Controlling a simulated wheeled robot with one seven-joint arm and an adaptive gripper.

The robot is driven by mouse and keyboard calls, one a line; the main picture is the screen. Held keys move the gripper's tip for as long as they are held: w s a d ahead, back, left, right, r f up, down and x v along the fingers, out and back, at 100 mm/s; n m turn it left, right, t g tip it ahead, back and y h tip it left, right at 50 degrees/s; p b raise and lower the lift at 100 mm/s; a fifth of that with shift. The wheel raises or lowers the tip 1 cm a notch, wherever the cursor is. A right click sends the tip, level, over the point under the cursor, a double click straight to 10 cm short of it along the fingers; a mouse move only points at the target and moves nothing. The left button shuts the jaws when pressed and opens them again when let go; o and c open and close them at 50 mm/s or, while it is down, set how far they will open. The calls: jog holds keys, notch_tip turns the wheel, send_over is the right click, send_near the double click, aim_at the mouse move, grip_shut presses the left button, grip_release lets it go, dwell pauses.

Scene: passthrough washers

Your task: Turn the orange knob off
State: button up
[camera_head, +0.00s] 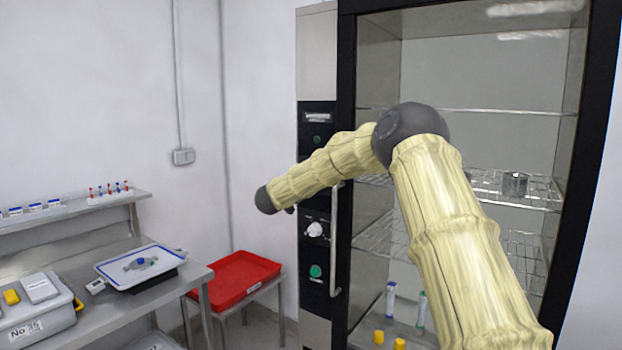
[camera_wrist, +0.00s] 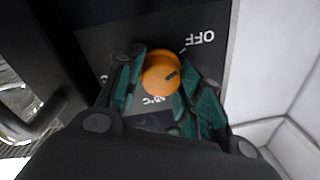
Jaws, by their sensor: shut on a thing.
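The orange knob (camera_wrist: 158,66) sits on a dark panel in the wrist view, between the two green fingers of my gripper (camera_wrist: 163,76). The fingers are closed around its sides. A dark mark shows on the knob's face, toward its lower right. The white word OFF (camera_wrist: 200,37) is printed upside down at the knob's upper right, with a short white line near the knob's edge. Other markings around the knob are partly hidden by the fingers. In the head view my arm hides the orange knob and my gripper.
The tall cabinet (camera_head: 346,60) has a control strip with a white knob (camera_head: 315,229) and a green button (camera_head: 315,271). A vertical handle (camera_head: 336,240) stands beside it. Wire shelves are inside. A red tray (camera_head: 232,281) and a metal bench (camera_head: 200,273) stand at left.

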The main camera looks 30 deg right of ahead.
jog(key=shift+d+r, duration=0.1)
jog(key=shift+r, duration=0.45)
jog(key=o, duration=1)
jog(key=shift+w+f, duration=0.1)
jog(key=shift+w, duration=0.05)
jog(key=shift+d+f, duration=0.15)
jog(key=shift+f, duration=0.15)
jog(key=v, duration=1.2)
